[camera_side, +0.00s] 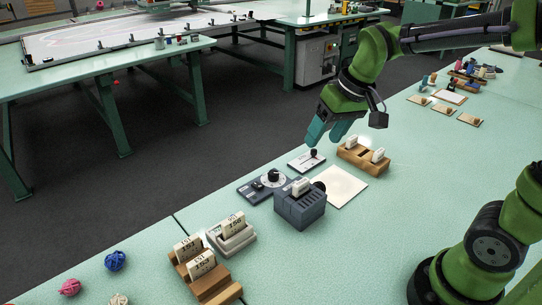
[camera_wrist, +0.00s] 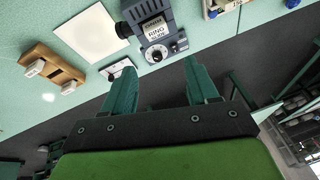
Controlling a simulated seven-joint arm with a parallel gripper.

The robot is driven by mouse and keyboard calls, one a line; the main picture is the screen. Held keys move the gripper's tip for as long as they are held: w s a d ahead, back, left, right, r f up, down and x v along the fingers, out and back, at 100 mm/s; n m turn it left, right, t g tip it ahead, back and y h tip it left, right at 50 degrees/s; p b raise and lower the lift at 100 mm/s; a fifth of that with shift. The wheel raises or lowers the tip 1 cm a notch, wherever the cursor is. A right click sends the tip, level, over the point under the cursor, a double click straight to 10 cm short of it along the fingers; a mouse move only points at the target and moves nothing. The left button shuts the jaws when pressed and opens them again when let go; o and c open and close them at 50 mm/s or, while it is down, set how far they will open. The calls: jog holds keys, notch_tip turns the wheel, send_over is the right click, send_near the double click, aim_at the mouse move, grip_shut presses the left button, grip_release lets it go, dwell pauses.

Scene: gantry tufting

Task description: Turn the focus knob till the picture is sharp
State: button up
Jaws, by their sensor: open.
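A grey panel carries a round knob (camera_side: 273,176) with a black-and-white face; it also shows in the wrist view (camera_wrist: 157,54). Which knob is the focus knob I cannot tell for sure. Beside the panel stands a dark grey projector-like box (camera_side: 300,208), with a white slide in its top and a black lens (camera_wrist: 124,30). A blank white card (camera_side: 342,188) lies in front of the lens; no picture is discernible on it. My gripper (camera_side: 322,138) is open and empty, above the table beyond a small white plate with a black knob (camera_side: 314,153). It touches nothing.
A wooden rack with white slides (camera_side: 350,154) stands right of the gripper. Numbered blocks sit in a pale holder (camera_side: 232,242) and a wooden rack (camera_side: 207,277) at the near left. Yarn balls (camera_side: 115,261) lie at the corner. The table's far edge is close to the gripper.

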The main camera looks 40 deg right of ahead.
aim_at(273, 173)
jog(key=shift+w+d+f+n+g+h, duration=0.4)
jog(key=shift+w+f+n+g, duration=1.15)
jog(key=shift+w, duration=2.9)
jog(key=shift+w+d+f+n+g+h, duration=0.35)
jog(key=shift+w+f+n, duration=0.6)
jog(key=shift+w+n, duration=2.5)
jog(key=f, duration=0.5)
jog(key=w+f+m, duration=0.1)
jog(key=f, duration=0.4)
jog(key=w+f+m, duration=0.1)
jog(key=f, duration=0.5)
jog(key=shift+f, duration=0.1)
jog(key=c, duration=1)
jog(key=shift+c, duration=0.2)
